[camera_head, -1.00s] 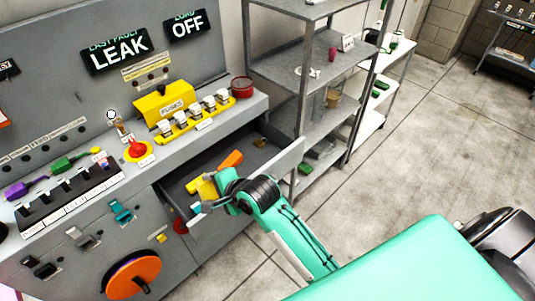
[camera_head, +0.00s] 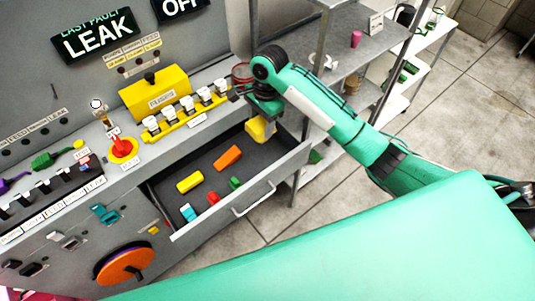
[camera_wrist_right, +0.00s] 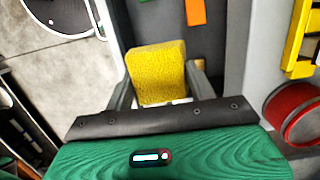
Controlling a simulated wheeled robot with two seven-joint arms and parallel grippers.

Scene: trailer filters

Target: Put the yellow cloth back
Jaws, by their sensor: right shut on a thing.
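The yellow cloth (camera_wrist_right: 156,72) is a textured yellow block between the two fingers of my right gripper (camera_wrist_right: 158,90) in the right wrist view. In the head view, my right gripper (camera_head: 258,115) is shut on the yellow cloth (camera_head: 260,130) and holds it above the far right part of the open drawer (camera_head: 240,147). The cloth hangs below the fingers. Whether it touches the drawer floor cannot be told. My left gripper is not in view.
The drawer holds an orange block (camera_head: 227,158), a yellow block (camera_head: 190,181), and small green, red and blue pieces. A red round tin (camera_head: 242,73) stands on the console beside my gripper. The grey shelf rack (camera_head: 345,60) is close behind my right arm.

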